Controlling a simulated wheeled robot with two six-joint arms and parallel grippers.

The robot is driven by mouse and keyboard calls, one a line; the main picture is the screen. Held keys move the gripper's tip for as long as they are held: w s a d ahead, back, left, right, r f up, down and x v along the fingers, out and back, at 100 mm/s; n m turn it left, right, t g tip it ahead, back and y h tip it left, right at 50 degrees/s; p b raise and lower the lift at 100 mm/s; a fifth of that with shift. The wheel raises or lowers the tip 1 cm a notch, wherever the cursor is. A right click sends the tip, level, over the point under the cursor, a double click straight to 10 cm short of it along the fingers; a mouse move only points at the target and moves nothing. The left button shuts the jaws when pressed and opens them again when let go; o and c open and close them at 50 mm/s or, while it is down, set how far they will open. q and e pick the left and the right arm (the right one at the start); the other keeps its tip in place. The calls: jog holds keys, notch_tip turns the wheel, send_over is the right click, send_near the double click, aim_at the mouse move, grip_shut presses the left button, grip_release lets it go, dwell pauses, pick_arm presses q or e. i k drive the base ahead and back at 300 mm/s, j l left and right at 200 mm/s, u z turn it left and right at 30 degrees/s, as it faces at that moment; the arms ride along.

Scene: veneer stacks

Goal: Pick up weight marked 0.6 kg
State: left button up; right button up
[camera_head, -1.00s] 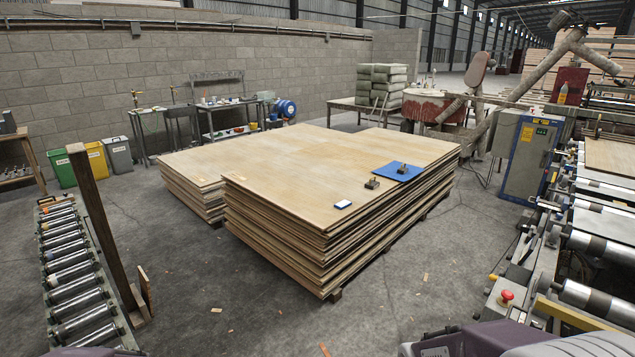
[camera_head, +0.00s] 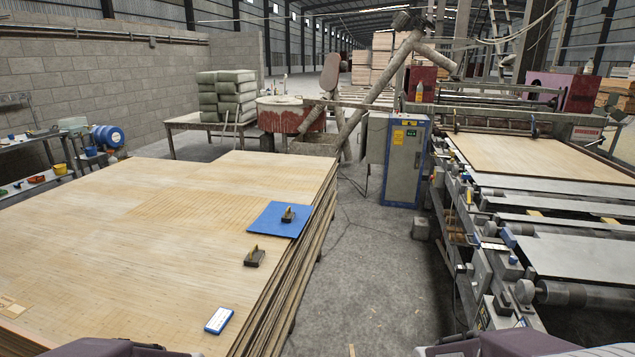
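Two small dark weights with upright handles stand on the large veneer stack (camera_head: 90,230). One weight (camera_head: 288,215) is on a blue mat (camera_head: 268,222) near the stack's right edge. The other weight (camera_head: 254,258) is on bare veneer, nearer to me and apart from the mat. Any marks on the weights are too small to read, so I cannot tell which is 0.6 kg. Parts of my arms show at the bottom edge on the left and right. Neither gripper's fingers are in view.
A blue and white box (camera_head: 219,320) lies on the stack near its right edge. A grey-blue cabinet (camera_head: 402,160) stands at the aisle's far end.

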aim_at(288, 217)
jog(key=i+l, duration=0.2)
jog(key=i, duration=0.6)
jog(key=i+l+z, duration=0.15)
jog(key=i, duration=0.65)
jog(key=i+l, duration=0.1)
jog(key=i, duration=0.7)
jog(key=i+l+u, duration=0.1)
jog(key=i+u, duration=0.35)
jog(key=i+l+u, duration=0.2)
jog(key=u, duration=0.25)
jog(key=i+l+u, duration=0.3)
jog(key=u, duration=0.2)
jog(key=i+l+u, duration=0.2)
jog(key=l+u, duration=0.25)
jog(key=i+l+u, duration=0.15)
jog(key=l+u, duration=0.3)
jog(key=i+l+u, duration=0.1)
jog(key=l+u, duration=0.15)
jog(key=l, duration=0.35)
